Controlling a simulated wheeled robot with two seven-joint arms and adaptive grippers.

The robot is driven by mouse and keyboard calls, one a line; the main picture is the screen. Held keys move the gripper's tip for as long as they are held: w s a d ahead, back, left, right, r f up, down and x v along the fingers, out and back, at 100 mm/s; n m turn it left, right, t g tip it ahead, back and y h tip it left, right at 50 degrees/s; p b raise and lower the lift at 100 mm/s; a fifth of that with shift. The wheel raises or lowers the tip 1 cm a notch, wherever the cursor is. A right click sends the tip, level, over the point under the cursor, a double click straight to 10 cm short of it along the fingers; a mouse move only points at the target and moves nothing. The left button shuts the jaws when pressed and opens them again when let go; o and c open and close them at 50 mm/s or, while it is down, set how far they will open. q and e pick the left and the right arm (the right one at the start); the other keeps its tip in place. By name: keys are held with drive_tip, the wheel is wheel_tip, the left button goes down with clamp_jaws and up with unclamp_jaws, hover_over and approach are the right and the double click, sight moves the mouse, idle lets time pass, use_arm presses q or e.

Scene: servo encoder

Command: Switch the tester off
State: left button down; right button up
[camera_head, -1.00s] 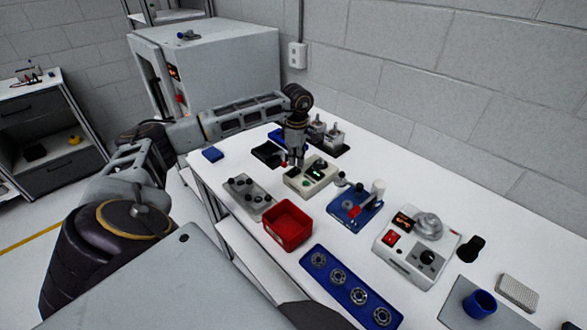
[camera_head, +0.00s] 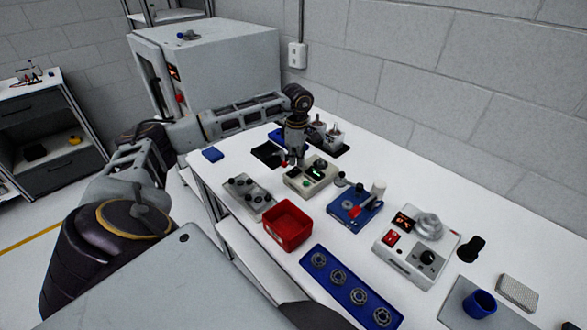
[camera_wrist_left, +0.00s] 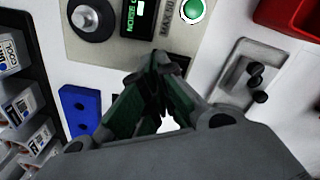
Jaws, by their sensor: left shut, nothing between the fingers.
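The tester (camera_head: 312,180) is a cream box with a small green-lit display on the white bench. My left gripper (camera_head: 297,163) points down at the tester's near-left part. In the left wrist view its fingertips (camera_wrist_left: 160,62) are together and empty, over the panel's near edge. They hide part of that edge, and I cannot tell whether they touch it. My right gripper is out of view.
A grey plate with dark knobs (camera_head: 248,195) and a red bin (camera_head: 288,225) stand in front of the tester. A blue fixture (camera_head: 352,210) is to its right. Behind it is a dark rack with metal-topped units (camera_head: 333,137). A blue block (camera_wrist_left: 80,108) lies close beside the tester.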

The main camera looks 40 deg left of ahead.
sight(296, 169)
use_arm(q)
drive_tip(key=shift+f, duration=0.4)
idle(0.8)
drive_tip(key=shift+f+b, duration=0.75)
drive_tip(key=shift+f, duration=0.1)
idle(1.1)
drive_tip(key=shift+r, duration=0.1)
drive_tip(key=shift+r+p, duration=2.2)
drive_tip(key=shift+r, duration=1.25)
